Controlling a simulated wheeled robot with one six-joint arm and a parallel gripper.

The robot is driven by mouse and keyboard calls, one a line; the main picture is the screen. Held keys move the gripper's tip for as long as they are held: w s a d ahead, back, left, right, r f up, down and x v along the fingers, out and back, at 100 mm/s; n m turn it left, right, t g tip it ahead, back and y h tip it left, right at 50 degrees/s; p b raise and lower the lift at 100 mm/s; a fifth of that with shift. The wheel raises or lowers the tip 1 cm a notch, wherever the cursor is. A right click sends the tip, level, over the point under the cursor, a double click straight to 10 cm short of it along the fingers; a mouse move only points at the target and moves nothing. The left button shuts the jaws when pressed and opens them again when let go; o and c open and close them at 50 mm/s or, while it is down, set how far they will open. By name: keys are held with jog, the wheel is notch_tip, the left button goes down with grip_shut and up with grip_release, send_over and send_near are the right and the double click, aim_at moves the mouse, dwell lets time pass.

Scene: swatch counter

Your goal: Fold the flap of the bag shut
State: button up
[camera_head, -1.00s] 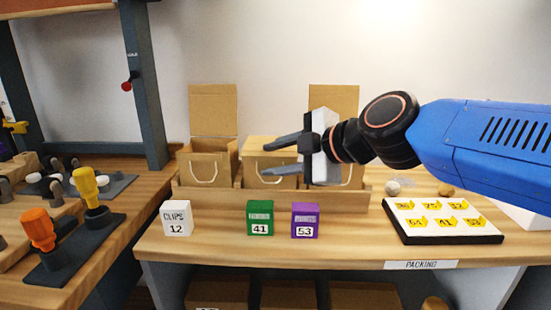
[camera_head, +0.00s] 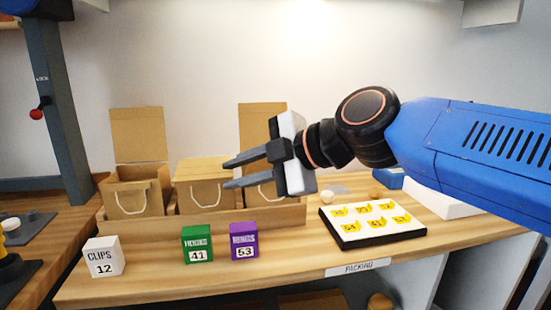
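Three brown paper bags with rope handles stand side by side in a low cardboard tray (camera_head: 150,229). The left bag (camera_head: 122,199) is open, with its flap (camera_head: 138,133) upright behind it. The middle bag (camera_head: 200,196) has its top flap (camera_head: 202,166) lying flat over its mouth. The right bag has its flap (camera_head: 258,122) upright; its body is largely hidden behind my gripper. My gripper (camera_head: 228,173) is open and empty, with its two dark fingers pointing left, in front of the right and middle bags. I cannot tell its distance from them.
White, green (camera_head: 197,243) and purple (camera_head: 244,240) boxes stand in front of the tray. A white board with yellow number tags (camera_head: 370,226) lies to the right, with two small balls behind it. Bare counter lies along the front edge.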

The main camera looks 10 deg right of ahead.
jog(key=v, duration=0.9)
jog(key=shift+r, duration=0.15)
jog(key=shift+s, duration=0.1)
dwell(0.3)
